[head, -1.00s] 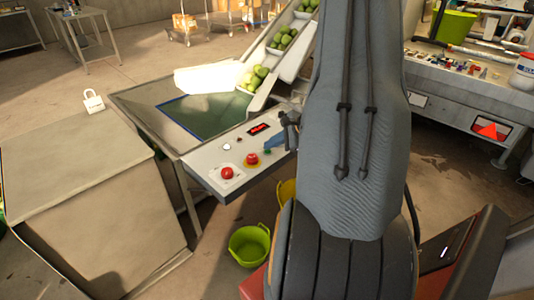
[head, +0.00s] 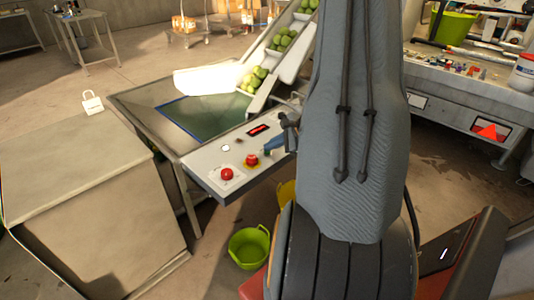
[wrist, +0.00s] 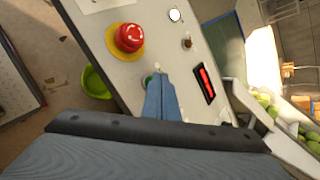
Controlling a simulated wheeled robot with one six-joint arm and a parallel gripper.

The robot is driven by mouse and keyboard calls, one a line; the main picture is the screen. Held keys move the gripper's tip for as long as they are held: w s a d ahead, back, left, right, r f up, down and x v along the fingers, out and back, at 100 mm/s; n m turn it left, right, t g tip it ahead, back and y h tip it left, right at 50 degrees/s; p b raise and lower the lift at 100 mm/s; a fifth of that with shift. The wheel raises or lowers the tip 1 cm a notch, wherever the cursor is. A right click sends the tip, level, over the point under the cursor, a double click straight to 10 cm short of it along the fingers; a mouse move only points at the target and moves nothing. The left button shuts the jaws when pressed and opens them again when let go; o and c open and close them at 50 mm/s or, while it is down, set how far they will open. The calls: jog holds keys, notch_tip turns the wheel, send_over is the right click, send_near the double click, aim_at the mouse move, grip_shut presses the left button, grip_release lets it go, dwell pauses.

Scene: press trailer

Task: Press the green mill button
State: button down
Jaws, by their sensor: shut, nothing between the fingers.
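The green button (wrist: 149,80) shows in the wrist view as a small green patch on the pale control panel (wrist: 115,68), partly hidden beside my fingers. My gripper (wrist: 160,76) has its blue fingers shut together with nothing between them. The tips are right at the green button. I cannot tell whether they touch it or press it in. In the head view my gripper (head: 268,149) reaches over the panel (head: 212,160) from the right, and its fingers hide the green button.
A red mushroom button (wrist: 129,37) on a yellow ring sits close to my fingers. The panel also has another red button (head: 227,174), a white button (wrist: 174,15), a dark knob (wrist: 187,43) and a red display (wrist: 206,83). A green bucket (head: 249,247) stands below.

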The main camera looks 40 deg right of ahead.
aim_at(270, 155)
jog(key=shift+f, duration=0.15)
dwell(0.6)
jog(key=shift+r, duration=0.8)
notch_tip(270, 155, up, 5)
jog(key=p, duration=0.3)
dwell(0.8)
